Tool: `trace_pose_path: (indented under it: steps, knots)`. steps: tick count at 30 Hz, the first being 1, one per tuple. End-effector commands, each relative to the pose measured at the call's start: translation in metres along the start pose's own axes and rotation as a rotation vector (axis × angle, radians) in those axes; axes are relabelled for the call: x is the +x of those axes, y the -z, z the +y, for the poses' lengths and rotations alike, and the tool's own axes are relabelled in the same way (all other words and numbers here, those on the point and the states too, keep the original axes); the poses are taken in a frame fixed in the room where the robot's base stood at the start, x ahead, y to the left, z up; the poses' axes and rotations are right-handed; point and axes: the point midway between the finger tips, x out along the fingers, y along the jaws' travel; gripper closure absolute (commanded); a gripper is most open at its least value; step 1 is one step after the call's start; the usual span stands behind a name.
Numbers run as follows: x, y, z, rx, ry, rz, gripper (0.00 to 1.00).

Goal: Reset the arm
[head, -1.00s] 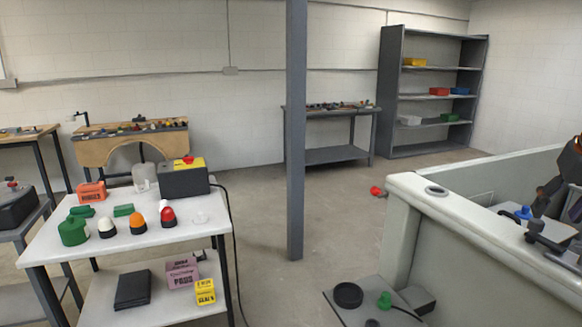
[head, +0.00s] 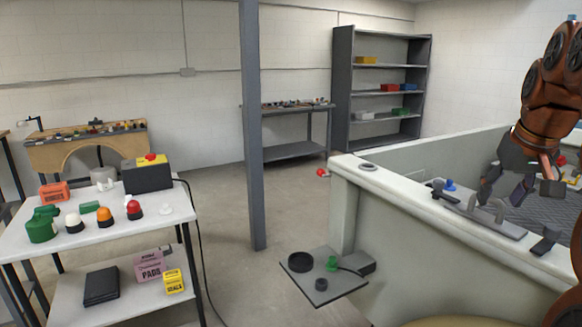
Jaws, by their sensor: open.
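My gripper (head: 518,190) is at the right of the head view, on the end of my orange-brown arm. Its dark fingers are spread and point down, with nothing seen between them. It hangs over or just behind the ledge (head: 415,207) of the pale walled counter, near a blue knob (head: 450,185) and dark fittings. I cannot tell whether the fingers touch anything there. Part of my arm is cut off by the right edge.
A low grey shelf (head: 340,292) with a green knob (head: 331,263) juts from the counter. A white table (head: 90,240) with coloured domes stands left. A grey post (head: 252,130) rises mid-view. Open floor lies between.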

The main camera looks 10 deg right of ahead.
Motion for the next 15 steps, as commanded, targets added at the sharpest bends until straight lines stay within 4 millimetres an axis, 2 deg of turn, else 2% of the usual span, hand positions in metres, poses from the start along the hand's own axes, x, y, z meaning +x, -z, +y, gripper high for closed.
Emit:
trace_pose_path:
  steps: [8,15]
  knots:
    - [0.008,-0.010,-0.036,-0.054,0.024,-0.035,0.47]
    - [0.019,-0.028,-0.072,-0.109,0.046,-0.079,0.47]
